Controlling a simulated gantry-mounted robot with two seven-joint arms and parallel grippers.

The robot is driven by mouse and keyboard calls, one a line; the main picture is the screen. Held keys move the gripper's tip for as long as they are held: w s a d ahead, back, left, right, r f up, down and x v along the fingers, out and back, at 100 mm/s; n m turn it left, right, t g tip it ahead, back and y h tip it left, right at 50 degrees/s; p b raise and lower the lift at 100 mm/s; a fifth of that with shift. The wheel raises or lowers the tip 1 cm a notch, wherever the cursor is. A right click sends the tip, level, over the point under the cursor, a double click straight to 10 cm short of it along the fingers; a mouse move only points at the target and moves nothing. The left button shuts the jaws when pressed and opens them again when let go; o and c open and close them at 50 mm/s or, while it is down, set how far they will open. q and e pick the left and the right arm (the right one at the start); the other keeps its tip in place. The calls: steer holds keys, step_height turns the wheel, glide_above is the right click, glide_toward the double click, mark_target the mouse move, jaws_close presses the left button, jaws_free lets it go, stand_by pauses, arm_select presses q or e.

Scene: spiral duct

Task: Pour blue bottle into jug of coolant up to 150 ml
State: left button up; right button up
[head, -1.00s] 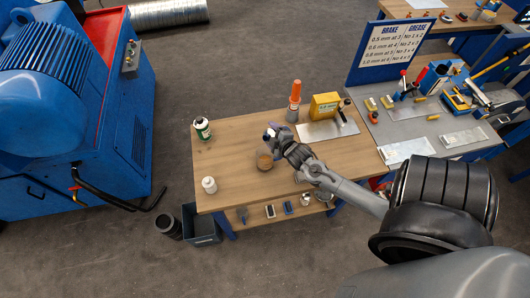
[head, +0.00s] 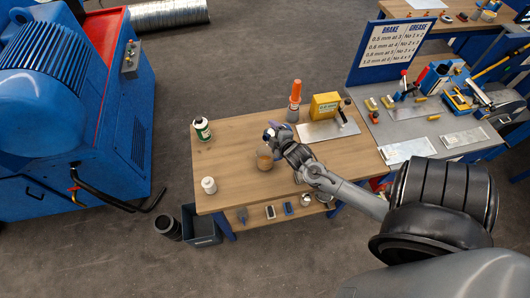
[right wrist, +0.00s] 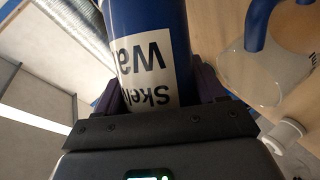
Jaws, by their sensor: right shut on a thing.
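My right gripper (head: 276,137) is shut on the blue bottle (right wrist: 152,30), which has a white label with dark letters that read upside down in the right wrist view. In the head view the bottle (head: 268,134) is small and mostly hidden by the gripper. The jug (head: 264,160), amber-coloured in the head view, stands on the wooden table just below the gripper in the picture. In the right wrist view the jug (right wrist: 250,78) is translucent with a blue handle, apart from the gripper. Its liquid level cannot be read. My left gripper is not in view.
A white bottle (head: 209,185) and a white-and-green bottle (head: 202,128) stand at the table's left side. An orange-topped tube (head: 295,98), a yellow box (head: 325,105) and a metal plate (head: 318,131) are at the back. The front right of the wooden table (head: 232,165) is partly under my arm.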

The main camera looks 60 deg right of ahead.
steer(key=shift+r+b, duration=0.1)
steer(key=shift+b, duration=0.2)
stand_by(0.4)
steer(key=shift+n+h+b, duration=0.3)
steer(key=shift+b, duration=0.05)
stand_by(0.4)
steer(key=shift+d+b, duration=0.1)
steer(key=shift+b, duration=0.25)
steer(key=shift+f+n+b, duration=0.25)
steer(key=shift+n+b, duration=0.05)
steer(key=shift+b, duration=0.05)
stand_by(0.7)
steer(key=shift+h, duration=0.3)
steer(key=shift+d+f, duration=0.1)
stand_by(1.0)
steer(key=shift+n, duration=0.3)
stand_by(0.4)
steer(key=shift+f+h, duration=0.1)
steer(key=shift+h, duration=0.2)
stand_by(0.4)
steer(key=shift+s+d+n, duration=0.1)
steer(key=shift+d+n, duration=0.05)
steer(key=shift+n, duration=0.15)
stand_by(0.8)
